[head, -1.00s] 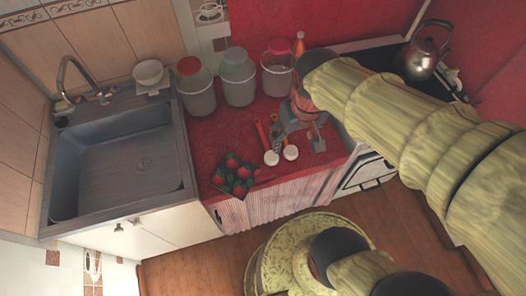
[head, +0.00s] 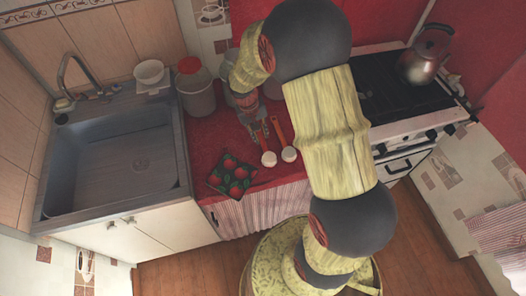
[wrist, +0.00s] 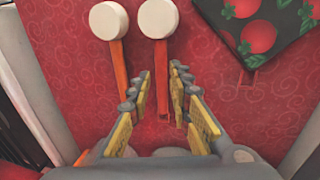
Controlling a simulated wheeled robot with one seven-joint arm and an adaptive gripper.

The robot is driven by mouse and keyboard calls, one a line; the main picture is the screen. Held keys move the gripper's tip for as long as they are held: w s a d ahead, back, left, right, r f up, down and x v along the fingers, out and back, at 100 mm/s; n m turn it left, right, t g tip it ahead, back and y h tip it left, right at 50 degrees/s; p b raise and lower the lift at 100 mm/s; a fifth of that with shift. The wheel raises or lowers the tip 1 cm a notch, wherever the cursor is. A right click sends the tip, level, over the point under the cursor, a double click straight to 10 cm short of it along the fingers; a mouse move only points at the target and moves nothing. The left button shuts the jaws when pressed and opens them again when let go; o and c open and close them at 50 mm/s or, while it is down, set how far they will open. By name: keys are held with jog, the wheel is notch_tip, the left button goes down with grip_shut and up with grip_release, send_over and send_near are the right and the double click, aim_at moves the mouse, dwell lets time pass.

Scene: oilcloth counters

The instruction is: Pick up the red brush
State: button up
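The red brush (wrist: 160,52) lies on the red counter cloth, with a round white head and a straight red handle. In the head view its white head (head: 268,159) shows, and my gripper partly covers its handle. A similar brush with an orange handle (wrist: 117,62) lies beside it; in the head view it is the right one (head: 279,132). My gripper (wrist: 161,72) is open and empty, pointing down over the handles. In the wrist view the red handle runs between its two fingers, and the orange one is outside the left finger. I cannot tell the remaining height.
A tomato-patterned cloth (head: 232,176) lies left of the brushes at the counter's front edge. A jar with a red lid (head: 195,88) stands behind. The sink (head: 115,150) is at the left, the stove (head: 405,100) with a kettle (head: 425,55) at the right.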

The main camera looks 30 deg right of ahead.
aim_at(264, 145)
jog(key=f, duration=0.2)
jog(key=f+b, duration=0.1)
jog(key=f, duration=0.1)
jog(key=d+f+b, duration=0.1)
jog(key=f, duration=0.1)
jog(key=shift+s+f, duration=0.25)
jog(key=shift+s, duration=0.05)
jog(key=shift+c, duration=0.8)
grip_shut()
